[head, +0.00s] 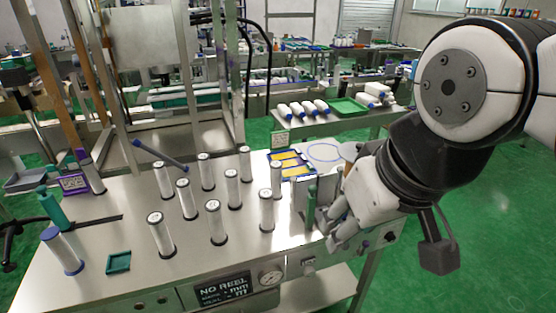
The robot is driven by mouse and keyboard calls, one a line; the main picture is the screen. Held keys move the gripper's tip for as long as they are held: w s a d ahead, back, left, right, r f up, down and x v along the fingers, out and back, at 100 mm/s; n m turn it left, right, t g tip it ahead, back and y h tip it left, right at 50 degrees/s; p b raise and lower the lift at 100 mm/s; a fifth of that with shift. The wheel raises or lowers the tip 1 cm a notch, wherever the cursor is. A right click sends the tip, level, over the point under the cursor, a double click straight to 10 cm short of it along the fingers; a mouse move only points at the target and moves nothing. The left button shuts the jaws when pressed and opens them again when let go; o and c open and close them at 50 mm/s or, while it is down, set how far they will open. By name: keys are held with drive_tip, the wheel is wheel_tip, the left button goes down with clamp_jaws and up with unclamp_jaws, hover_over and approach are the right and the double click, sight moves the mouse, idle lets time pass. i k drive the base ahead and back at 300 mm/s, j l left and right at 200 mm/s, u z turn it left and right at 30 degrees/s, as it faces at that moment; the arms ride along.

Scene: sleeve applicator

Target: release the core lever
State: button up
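My gripper (337,236) hangs over the right end of the steel bench, its fingers pointing down and left. Its fingertips are small and partly overlapped, so I cannot tell whether they are open or shut. An upright green bar (310,207) stands just left of the fingers, in front of a grey block. It may be the core lever, but no label shows. A slanted rod with a blue end (160,152) lies far to the left at the back of the bench. The arm hides part of the bench's right end.
Several white cylinders (214,222) stand upright on the steel bench (110,222). A gauge (270,277) and a display reading "NO REEL" (225,290) sit on its front. Green floor is free at right.

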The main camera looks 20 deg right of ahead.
sight(366, 243)
drive_tip(key=z, duration=0.75)
drive_tip(key=i+l+u, duration=0.3)
drive_tip(key=i+l, duration=0.15)
